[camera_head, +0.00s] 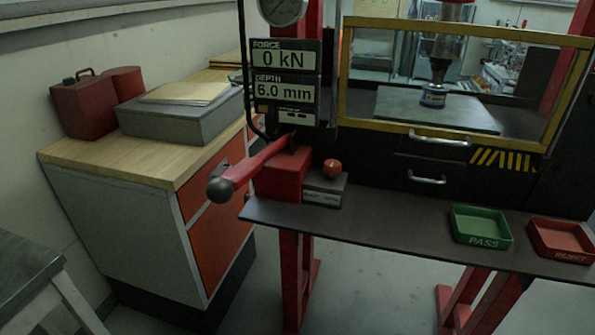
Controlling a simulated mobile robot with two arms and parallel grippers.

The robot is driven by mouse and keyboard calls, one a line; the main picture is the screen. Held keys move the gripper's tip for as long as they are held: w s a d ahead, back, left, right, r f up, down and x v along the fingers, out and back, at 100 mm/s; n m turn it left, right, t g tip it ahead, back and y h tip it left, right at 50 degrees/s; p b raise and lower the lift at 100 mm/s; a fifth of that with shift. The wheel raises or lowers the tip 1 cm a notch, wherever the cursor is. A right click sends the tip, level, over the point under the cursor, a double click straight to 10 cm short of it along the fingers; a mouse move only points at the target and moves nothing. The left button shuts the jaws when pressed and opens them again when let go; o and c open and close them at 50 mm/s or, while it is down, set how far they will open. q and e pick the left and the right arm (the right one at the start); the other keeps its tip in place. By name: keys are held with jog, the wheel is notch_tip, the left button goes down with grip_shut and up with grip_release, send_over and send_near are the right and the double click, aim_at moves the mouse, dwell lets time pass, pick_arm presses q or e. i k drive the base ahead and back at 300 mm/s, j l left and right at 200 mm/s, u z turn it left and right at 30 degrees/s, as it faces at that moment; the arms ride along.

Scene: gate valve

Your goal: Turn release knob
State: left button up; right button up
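A small round red knob (332,168) sits on a grey block with a white label (323,192), on the dark shelf of a red press. It is just right of the red base of a long pump lever (258,166). The lever slants down to the left and ends in a dark ball (220,190). The label's text is too small to read. Neither of my grippers shows in the head view, and nothing touches the knob.
A display (285,75) reads 0 kN and 6.0 mm. A yellow-framed guard (455,139) closes off the press bed. A green PASS tray (481,227) and a red REJECT tray (562,240) stand on the shelf (400,228). A wooden-topped cabinet (175,163) stands left.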

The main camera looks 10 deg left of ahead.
aim_at(332, 167)
jog(key=l, duration=0.95)
jog(key=k+l, duration=0.1)
jog(key=l, duration=0.85)
jog(key=i+u, duration=0.05)
